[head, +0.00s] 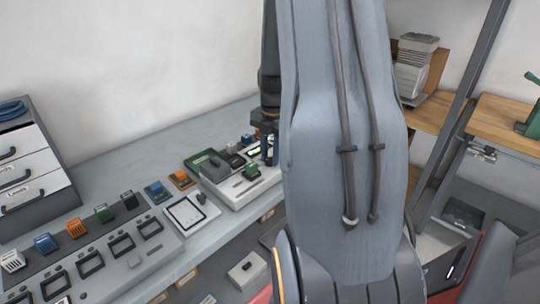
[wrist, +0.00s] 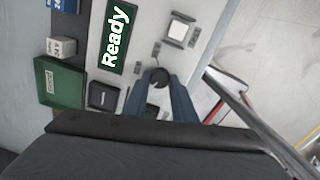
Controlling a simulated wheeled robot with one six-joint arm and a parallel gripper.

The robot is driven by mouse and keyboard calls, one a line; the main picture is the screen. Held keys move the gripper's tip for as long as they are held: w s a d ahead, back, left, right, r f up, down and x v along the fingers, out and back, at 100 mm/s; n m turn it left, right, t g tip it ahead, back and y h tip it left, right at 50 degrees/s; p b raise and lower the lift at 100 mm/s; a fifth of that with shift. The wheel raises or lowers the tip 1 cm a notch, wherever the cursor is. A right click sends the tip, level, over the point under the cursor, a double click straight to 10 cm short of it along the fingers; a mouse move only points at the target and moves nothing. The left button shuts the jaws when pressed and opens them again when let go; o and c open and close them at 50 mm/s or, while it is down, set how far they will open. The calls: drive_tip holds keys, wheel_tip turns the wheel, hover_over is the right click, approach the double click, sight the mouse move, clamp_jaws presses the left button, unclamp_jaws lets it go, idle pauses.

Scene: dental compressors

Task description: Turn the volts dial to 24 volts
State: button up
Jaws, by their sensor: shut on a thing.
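The dark round dial (wrist: 157,76) sits on a pale panel in the wrist view, between the tips of my two blue fingers. My gripper (wrist: 160,90) is shut on it. Any volt marks or pointer on the dial are too small or hidden to read. A green display (wrist: 115,38) beside it reads "Ready". In the head view, my gripper (head: 269,150) points down at the far end of the pale device (head: 240,199) on the grey bench. My arm and fingers hide the dial there.
A white block marked "24 V" (wrist: 60,48) and a green tray (wrist: 58,85) lie left of the panel. A white square piece (wrist: 178,32) stands right of the display. A white tablet-like panel (head: 186,212) and several coloured blocks occupy the bench's near left. Clear bench lies behind.

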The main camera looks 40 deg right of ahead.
drive_tip(key=shift+m, duration=0.3)
drive_tip(key=m+p, duration=0.2)
drive_tip(key=m, duration=0.3)
drive_tip(key=shift+r, duration=0.1)
drive_tip(key=m+p, duration=0.1)
drive_tip(key=m, duration=0.5)
drive_tip(key=shift+w+m+h, duration=0.1)
drive_tip(key=shift+m+h, duration=0.2)
drive_tip(key=m, duration=0.6)
drive_tip(key=shift+p, duration=0.4)
drive_tip(key=m, duration=0.5)
drive_tip(key=shift+w+m+g, duration=0.1)
drive_tip(key=shift+m+g, duration=0.3)
drive_tip(key=o, duration=1)
drive_tip(key=shift+o, duration=0.2)
